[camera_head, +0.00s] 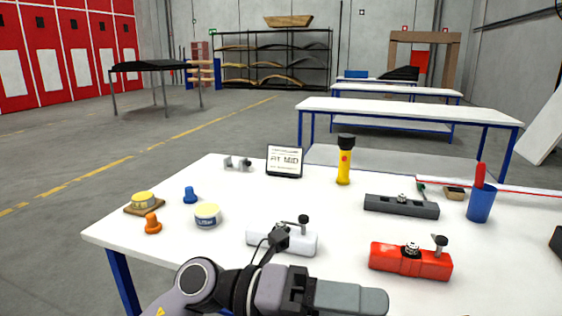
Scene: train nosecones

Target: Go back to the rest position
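One of my arms, which appears to be the left one, crosses the bottom of the head view. Its gripper (345,298) points right, low in front of the near part of the white table (330,215). The gripper is seen from the side, so I cannot tell whether its fingers are open or shut. I see nothing clearly held in it. A white sanding block (262,241) sits just beyond the wrist, partly overlapped by a dark part of the arm. My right gripper is out of view.
A red block (400,262), dark grey block (395,206), blue cup (480,205), yellow flashlight (344,165), small sign (284,160), tin (207,216), blue knob (190,195) and orange knob (152,224) stand on the table. Open floor (60,250) lies left.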

